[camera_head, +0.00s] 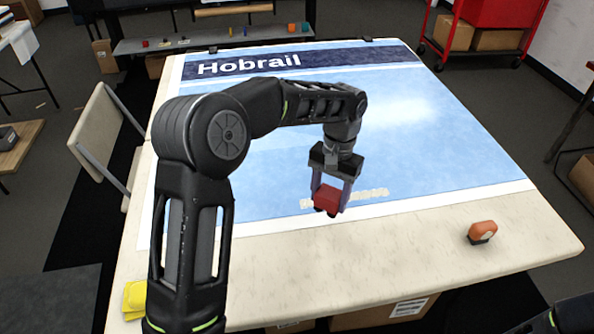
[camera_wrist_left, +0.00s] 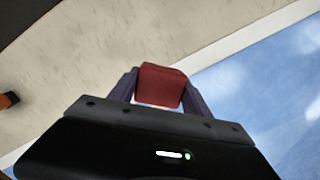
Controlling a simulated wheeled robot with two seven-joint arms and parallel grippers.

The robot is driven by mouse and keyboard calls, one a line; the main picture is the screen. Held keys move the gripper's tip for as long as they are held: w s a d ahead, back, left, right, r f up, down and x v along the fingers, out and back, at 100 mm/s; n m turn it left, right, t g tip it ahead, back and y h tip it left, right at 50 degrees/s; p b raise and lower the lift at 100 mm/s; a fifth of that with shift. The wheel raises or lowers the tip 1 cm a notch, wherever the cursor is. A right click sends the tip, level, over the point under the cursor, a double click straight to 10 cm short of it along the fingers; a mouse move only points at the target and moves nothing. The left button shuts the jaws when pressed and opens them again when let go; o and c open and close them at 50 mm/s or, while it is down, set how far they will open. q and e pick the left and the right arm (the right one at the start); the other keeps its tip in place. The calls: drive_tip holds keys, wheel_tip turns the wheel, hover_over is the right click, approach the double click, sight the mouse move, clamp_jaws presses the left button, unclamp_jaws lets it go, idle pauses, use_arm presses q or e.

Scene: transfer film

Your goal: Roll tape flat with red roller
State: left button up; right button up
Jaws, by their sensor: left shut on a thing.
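The red roller (camera_head: 326,198) is between the fingers of my left gripper (camera_head: 331,190), which is shut on it. It also shows in the left wrist view (camera_wrist_left: 161,85) between the two fingers. The roller is over the near edge of the blue printed sheet (camera_head: 430,130), beside a pale strip of tape or lettering (camera_head: 372,194). I cannot tell whether the roller touches the sheet. Part of the pale strip is hidden behind the gripper. My right gripper is not in view; only a dark part of my arm shows at the bottom right.
An orange object (camera_head: 482,232) stands on the bare table (camera_head: 420,255) at the right. A yellow item (camera_head: 134,299) lies at the front left corner. A folding chair (camera_head: 100,135) stands left of the table, and a red cart (camera_head: 480,35) stands behind at right.

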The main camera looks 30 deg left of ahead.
use_arm(q)
drive_tip(key=shift+w+a+r+m+p, duration=0.2)
drive_tip(key=shift+a+m+p, duration=0.15)
drive_tip(key=shift+m, duration=0.25)
use_arm(e)
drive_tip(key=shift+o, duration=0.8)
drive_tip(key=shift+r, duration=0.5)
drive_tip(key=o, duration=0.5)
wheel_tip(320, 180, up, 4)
drive_tip(key=p, duration=0.4)
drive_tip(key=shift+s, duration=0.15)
use_arm(q)
drive_tip(key=w+a+m+t+y+p, duration=0.1)
drive_tip(key=a+m, duration=0.8)
drive_tip(key=m, duration=0.9)
drive_tip(key=shift+w+r+t+y+p, duration=0.2)
drive_tip(key=shift+w+t+y+p, duration=0.3)
drive_tip(key=shift+w+p, duration=0.5)
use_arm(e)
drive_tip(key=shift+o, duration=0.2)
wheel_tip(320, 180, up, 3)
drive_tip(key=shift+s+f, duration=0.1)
use_arm(q)
drive_tip(key=shift+s, duration=0.1)
